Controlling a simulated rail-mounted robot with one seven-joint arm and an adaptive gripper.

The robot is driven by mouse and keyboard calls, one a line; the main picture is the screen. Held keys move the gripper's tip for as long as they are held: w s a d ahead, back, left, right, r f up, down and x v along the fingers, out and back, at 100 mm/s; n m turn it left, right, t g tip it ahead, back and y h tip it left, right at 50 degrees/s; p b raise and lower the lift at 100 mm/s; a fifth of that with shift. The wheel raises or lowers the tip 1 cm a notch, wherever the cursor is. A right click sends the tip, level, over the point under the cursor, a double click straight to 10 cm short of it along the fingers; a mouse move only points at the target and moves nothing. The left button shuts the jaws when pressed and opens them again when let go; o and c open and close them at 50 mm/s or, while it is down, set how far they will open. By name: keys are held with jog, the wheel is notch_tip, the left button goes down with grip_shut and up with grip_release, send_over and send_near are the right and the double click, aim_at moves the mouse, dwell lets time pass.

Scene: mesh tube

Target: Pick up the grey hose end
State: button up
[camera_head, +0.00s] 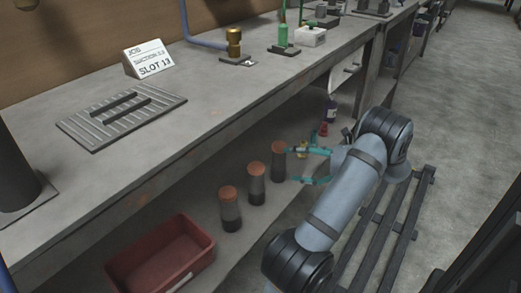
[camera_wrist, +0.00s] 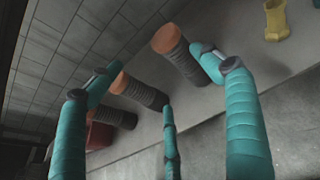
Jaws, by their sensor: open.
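Three upright dark grey cylinders with orange tops stand in a row on the lower shelf: far (camera_head: 279,168), middle (camera_head: 256,190) and near (camera_head: 231,216). In the wrist view they look ribbed, like short hose pieces; I cannot tell which is the grey hose end. My gripper (camera_head: 297,166), with teal fingers, is open and empty just right of the far cylinder, at shelf level. In the wrist view, the largest cylinder (camera_wrist: 187,65) lies beyond the fingertips, its orange top between them. The right finger overlaps part of its body; I cannot tell whether they touch.
The bench top (camera_head: 215,95) overhangs the shelf. A red bin (camera_head: 160,255) stands near the front left. A yellow piece (camera_wrist: 275,22) lies beyond the right finger.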

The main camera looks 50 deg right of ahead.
aim_at(283, 156)
jog(key=shift+m+t+h, duration=0.3)
jog(key=shift+h, duration=0.3)
jog(key=w, duration=0.1)
jog(key=w+f+b, duration=0.1)
jog(key=w+d+b, duration=0.1)
jog(key=w, duration=0.1)
jog(key=shift+w+d+f, duration=0.1)
jog(key=shift+f, duration=0.1)
jog(key=b+x, duration=0.1)
jog(key=x, duration=0.1)
jog(key=f+b+x, duration=0.1)
jog(key=x, duration=0.1)
jog(key=shift+w+f+b, duration=0.1)
jog(key=shift+w+b, duration=0.25)
jog(key=shift+w, duration=0.15)
jog(key=c, duration=0.3)
jog(key=c, duration=1.1)
